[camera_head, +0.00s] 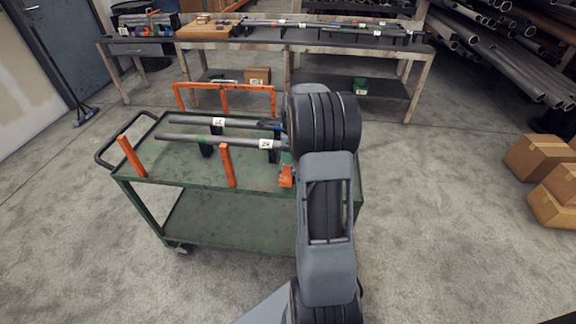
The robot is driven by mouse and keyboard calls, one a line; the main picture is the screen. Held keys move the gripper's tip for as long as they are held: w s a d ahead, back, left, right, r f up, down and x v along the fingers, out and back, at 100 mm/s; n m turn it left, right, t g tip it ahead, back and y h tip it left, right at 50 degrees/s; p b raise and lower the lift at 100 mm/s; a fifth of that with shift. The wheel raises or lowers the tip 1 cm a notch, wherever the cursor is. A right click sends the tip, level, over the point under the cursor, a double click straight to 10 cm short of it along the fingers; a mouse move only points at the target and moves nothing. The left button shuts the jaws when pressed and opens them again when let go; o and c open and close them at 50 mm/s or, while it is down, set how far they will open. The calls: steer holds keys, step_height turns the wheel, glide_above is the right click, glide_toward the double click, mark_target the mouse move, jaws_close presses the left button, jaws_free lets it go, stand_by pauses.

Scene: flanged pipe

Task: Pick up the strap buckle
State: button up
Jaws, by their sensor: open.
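A small orange-red piece (286,177) sits at the right part of the green cart's top, just left of my arm. It may be the strap buckle, but it is too small and partly covered to be sure. A bit of green shows just above it. My gripper is not visible; my grey and black arm stands in front of the cart's right end and hides what lies behind it.
Two grey pipes, the far one (172,120) and the near one (190,138), lie on black supports on the green cart (185,171). Orange posts (227,166) edge it. A workbench (350,47) stands behind. Cardboard boxes (536,157) are at right. Floor between is clear.

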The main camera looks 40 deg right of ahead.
steer(key=shift+w+a+f, duration=0.15)
steer(key=shift+f, duration=1.15)
steer(key=c, duration=0.7)
steer(key=shift+c, duration=0.3)
steer(key=shift+r, duration=0.15)
